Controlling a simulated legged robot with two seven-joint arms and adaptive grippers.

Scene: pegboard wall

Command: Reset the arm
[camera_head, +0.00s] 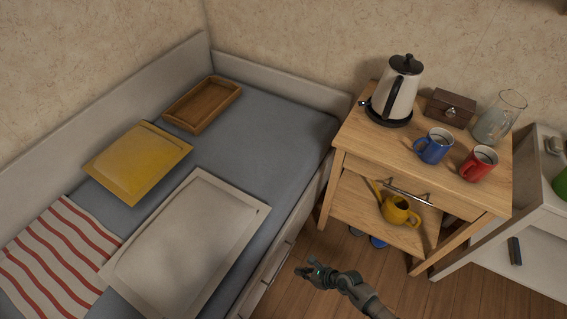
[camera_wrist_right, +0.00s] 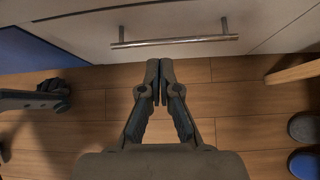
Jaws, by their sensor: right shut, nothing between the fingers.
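My right gripper (camera_head: 306,271) reaches in from the bottom of the head view, over the wood floor beside the bed. In the right wrist view my right gripper (camera_wrist_right: 159,82) is shut, its fingertips together with nothing between them. It points at a pale drawer front with a metal bar handle (camera_wrist_right: 174,41), and the fingertips are apart from the handle. My left gripper does not show in the head view. A dark gripper-like part at the left edge of the wrist view cannot be clearly identified.
The wooden stand (camera_head: 359,140) bears a kettle (camera_head: 397,92), a blue mug (camera_head: 434,147), a red mug (camera_head: 478,163) and a glass jug (camera_head: 497,120). A yellow watering can (camera_head: 399,211) sits below.

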